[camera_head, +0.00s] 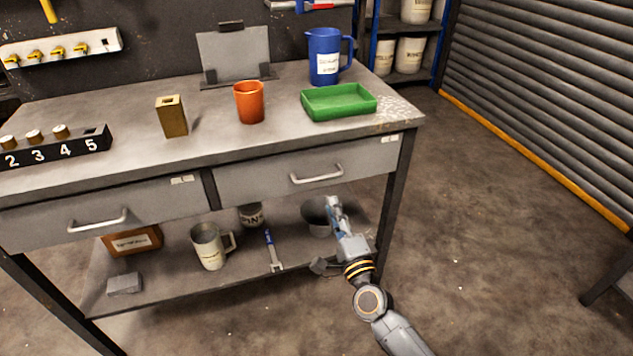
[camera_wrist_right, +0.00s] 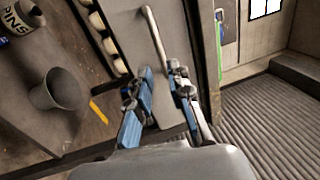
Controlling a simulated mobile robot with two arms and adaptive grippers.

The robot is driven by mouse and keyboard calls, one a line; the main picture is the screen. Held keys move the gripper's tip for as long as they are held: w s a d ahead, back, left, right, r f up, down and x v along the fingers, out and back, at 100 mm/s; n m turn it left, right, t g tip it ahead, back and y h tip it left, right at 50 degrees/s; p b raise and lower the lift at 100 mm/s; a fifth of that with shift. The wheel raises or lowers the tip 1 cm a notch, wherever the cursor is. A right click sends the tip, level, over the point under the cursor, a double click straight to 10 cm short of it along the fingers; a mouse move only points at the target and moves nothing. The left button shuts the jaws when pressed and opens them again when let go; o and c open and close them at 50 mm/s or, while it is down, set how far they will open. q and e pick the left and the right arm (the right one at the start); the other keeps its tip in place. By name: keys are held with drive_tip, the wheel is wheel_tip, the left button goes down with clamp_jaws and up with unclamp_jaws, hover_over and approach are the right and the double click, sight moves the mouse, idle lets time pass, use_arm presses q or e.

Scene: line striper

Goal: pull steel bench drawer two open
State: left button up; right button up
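The steel bench (camera_head: 95,180) has two grey drawers side by side under its top. The right drawer (camera_head: 255,180) is closed, with a bar handle (camera_head: 317,174) and a small label too small to read. The left drawer (camera_head: 50,222) is closed too, with its own handle (camera_head: 97,221). My right gripper (camera_head: 333,203) is below and slightly right of the right drawer's handle. In the right wrist view my right gripper (camera_wrist_right: 154,88) has its blue fingers apart, and the handle (camera_wrist_right: 154,38) lies ahead of their gap. I see no grasp. My left gripper is out of view.
On the bench top are a green tray (camera_head: 343,114), blue jug (camera_head: 324,57), orange cup (camera_head: 249,102), brass block (camera_head: 171,117) and numbered rack (camera_head: 58,152). The lower shelf holds a mug (camera_head: 210,246), wrench (camera_head: 271,251) and bucket (camera_head: 315,214).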

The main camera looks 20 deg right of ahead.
sight(320, 178)
drive_tip(key=w, duration=0.3)
drive_tip(key=w+r, duration=0.1)
drive_tip(key=w, duration=0.6)
drive_tip(key=shift+a+r+b, duration=0.25)
drive_tip(key=shift+r+b, duration=0.1)
drive_tip(key=shift+r, duration=0.05)
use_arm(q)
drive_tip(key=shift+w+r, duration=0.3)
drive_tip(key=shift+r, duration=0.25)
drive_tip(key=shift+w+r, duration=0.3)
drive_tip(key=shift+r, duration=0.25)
use_arm(e)
clamp_jaws()
